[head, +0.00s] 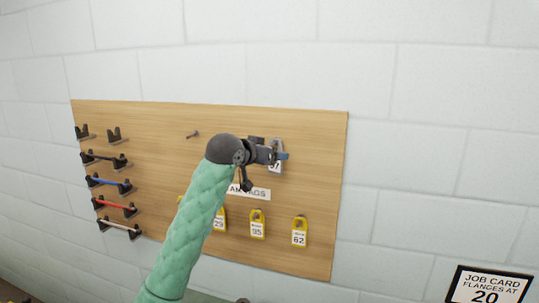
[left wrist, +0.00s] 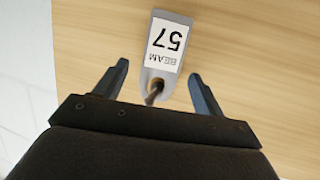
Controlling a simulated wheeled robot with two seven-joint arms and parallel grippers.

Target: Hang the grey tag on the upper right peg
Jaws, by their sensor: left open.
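The grey tag (left wrist: 155,82), with a white label reading "BEAM 57", is against the wooden board. In the left wrist view it shows upside down, and a dark peg (left wrist: 153,94) appears to pass through the hole at its top end. In the head view the grey tag (head: 275,168) is at the board's upper right, partly covered by my gripper, which also hides the peg there. My left gripper (left wrist: 160,70) is open, its fingers apart on either side of the tag's top end and not touching it. It also shows in the head view (head: 283,156). My right gripper is out of view.
An empty peg (head: 192,134) is at the upper left of the board (head: 310,135). Yellow tags (head: 257,224) hang below a white label strip. Brackets with coloured rods (head: 113,206) are at the left. A job card (head: 490,285) is at the lower right.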

